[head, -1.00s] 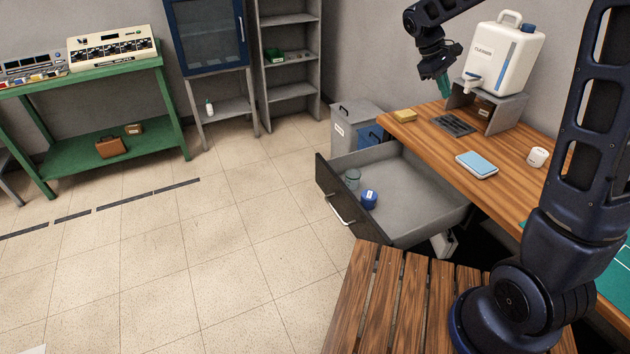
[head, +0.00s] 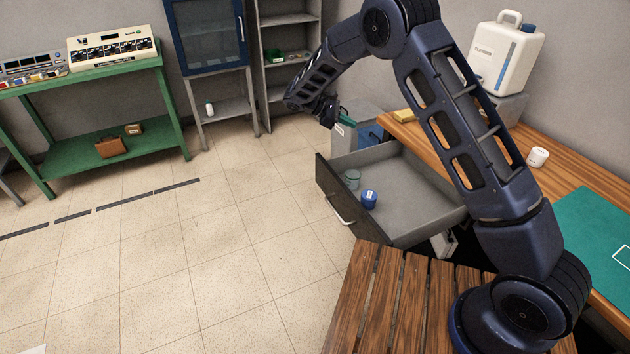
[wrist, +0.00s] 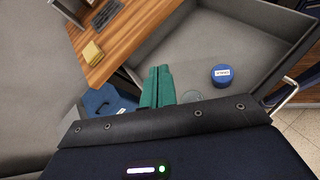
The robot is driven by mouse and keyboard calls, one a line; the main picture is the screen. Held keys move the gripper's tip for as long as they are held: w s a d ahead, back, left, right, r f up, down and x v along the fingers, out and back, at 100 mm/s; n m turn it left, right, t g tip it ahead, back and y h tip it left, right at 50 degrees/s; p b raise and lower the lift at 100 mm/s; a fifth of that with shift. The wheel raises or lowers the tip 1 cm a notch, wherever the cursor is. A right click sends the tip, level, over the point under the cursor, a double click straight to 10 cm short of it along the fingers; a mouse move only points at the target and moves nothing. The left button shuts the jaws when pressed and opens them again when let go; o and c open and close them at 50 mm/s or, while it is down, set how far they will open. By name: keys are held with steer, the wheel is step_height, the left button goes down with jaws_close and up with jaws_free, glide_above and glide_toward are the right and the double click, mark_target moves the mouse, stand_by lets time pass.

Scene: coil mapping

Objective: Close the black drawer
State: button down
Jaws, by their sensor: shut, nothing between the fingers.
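The black drawer (head: 343,204) is pulled far out from under the wooden desk (head: 537,183). Its dark front has a pale handle (head: 341,212) and faces left. Inside the grey drawer lie a blue container (head: 369,199) and a clear glass jar (head: 351,179), near the front. In the wrist view the blue container (wrist: 221,73) and the faint round jar (wrist: 193,97) show too. My gripper (head: 346,118) is above and behind the drawer's far side, apart from it. Its green fingers (wrist: 157,86) are shut together and empty.
A grey bin (head: 346,141) and a blue box (head: 371,136) stand behind the drawer. My arm crosses over the desk. The floor left of the drawer is clear.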

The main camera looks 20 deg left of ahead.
steer(key=s+a+f+n+t+h, duration=0.1)
steer(key=s+a+f+n+t, duration=0.4)
steer(key=a+f, duration=0.6)
steer(key=n+t, duration=0.3)
steer(key=t, duration=0.1)
glide_toward(322, 177)
steer(key=x, duration=0.7)
steer(key=x, duration=3.6)
steer(key=shift+d+f, duration=0.2)
steer(key=shift+d, duration=0.2)
steer(key=shift+w+d+r, duration=0.1)
steer(key=shift+w+d, duration=0.3)
steer(key=shift+d, duration=0.1)
